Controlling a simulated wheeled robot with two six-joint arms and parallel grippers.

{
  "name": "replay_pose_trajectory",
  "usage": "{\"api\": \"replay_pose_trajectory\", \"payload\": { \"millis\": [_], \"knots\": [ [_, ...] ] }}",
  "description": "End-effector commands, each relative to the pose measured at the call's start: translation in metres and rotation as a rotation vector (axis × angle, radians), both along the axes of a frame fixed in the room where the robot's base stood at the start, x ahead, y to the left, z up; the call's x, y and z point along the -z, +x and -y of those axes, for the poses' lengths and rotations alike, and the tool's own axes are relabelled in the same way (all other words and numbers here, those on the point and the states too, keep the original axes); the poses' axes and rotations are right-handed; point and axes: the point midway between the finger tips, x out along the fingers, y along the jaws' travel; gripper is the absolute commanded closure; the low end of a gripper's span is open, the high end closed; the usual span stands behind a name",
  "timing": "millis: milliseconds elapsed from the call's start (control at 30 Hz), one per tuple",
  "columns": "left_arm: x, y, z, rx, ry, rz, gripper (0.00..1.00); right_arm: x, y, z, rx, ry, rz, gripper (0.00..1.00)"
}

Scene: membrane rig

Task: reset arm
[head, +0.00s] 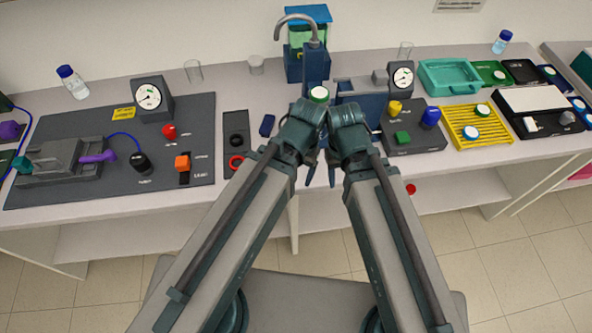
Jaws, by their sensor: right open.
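My two arms reach forward from the bottom and meet at the front edge of the bench, in the middle of the head view. My right gripper (322,172) is open, with dark fingers pointing down near the bench edge, and I see nothing between them. My left gripper is mostly hidden among the arm ends, and I cannot tell its jaws. A round white and green cap (319,94) shows just beyond the wrists; I cannot tell what it rests on.
On the left, a dark mat (75,125) carries a gauge (149,95), knobs and a clamp-like block. To the right are a knob panel (425,143), a yellow rack (458,116) and a teal tray (430,76).

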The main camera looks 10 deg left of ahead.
Motion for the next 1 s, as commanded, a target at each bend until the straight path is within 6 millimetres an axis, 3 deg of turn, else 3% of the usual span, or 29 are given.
{"api": "replay_pose_trajectory", "payload": {
  "millis": [267, 533, 1000],
  "knots": [
    [0.002, 0.0, 0.0, 0.0, 0.0, 0.0, 0.23, 0.002, 0.0, 0.0, 0.0, 0.0, 0.0, 0.5],
    [0.034, 0.001, 0.0, -0.002, -0.001, 0.001, 0.23, 0.034, 0.0, 0.0, 0.001, 0.0, 0.0, 0.5],
    [0.029, 0.001, 0.0, -0.002, -0.001, 0.001, 0.23, 0.029, 0.0, 0.0, 0.001, 0.0, 0.0, 0.5]
  ]
}}
